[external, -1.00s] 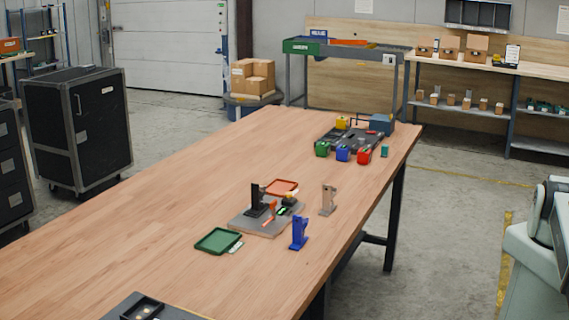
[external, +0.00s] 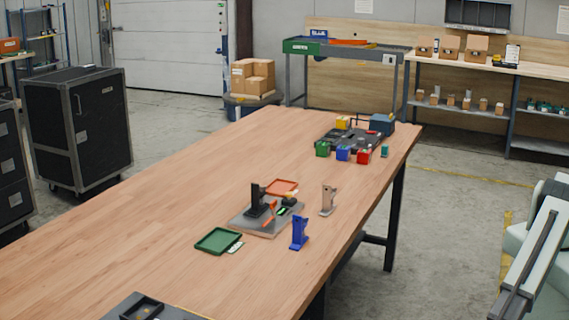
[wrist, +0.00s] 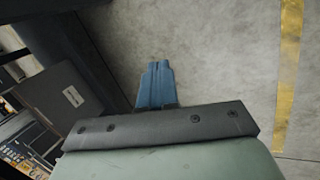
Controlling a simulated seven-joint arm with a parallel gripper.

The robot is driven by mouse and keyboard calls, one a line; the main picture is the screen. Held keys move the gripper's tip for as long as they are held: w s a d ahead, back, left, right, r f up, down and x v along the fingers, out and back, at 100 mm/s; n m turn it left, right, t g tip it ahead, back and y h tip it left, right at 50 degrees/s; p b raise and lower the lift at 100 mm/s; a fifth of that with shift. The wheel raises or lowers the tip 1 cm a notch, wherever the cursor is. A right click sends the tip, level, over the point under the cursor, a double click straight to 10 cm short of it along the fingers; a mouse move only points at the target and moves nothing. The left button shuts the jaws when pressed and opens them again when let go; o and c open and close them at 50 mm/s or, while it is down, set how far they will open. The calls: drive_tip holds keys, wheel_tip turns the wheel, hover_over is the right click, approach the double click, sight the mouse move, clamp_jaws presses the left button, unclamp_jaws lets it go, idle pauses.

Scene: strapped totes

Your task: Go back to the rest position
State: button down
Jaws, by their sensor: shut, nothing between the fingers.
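My gripper (wrist: 155,84) shows in the wrist view as two blue fingers pressed together, with nothing between them. It hangs over bare grey concrete floor, clear of any object. In the external view my arm is at the right edge, beside the wooden table (external: 130,210) and apart from it; the fingertips cannot be made out there.
On the table stand a grey fixture board (external: 250,222), a green tray (external: 217,240), a blue stand (external: 299,234) and a tan stand (external: 328,200). Several coloured bins sit at its far end. A yellow floor line (wrist: 288,75) runs right of my gripper.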

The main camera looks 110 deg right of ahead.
drive_tip(key=s+d+f+m+g+y, duration=0.1)
drive_tip(key=s+d+f+m+g, duration=0.3)
drive_tip(key=s+d, duration=0.9)
drive_tip(key=s+d+f+m+g+y, duration=0.1)
drive_tip(key=s+f+m+g+y, duration=0.1)
drive_tip(key=s, duration=1.6)
drive_tip(key=shift+d+g+y, duration=0.2)
drive_tip(key=shift+g+y, duration=0.6)
drive_tip(key=shift+g, duration=0.4)
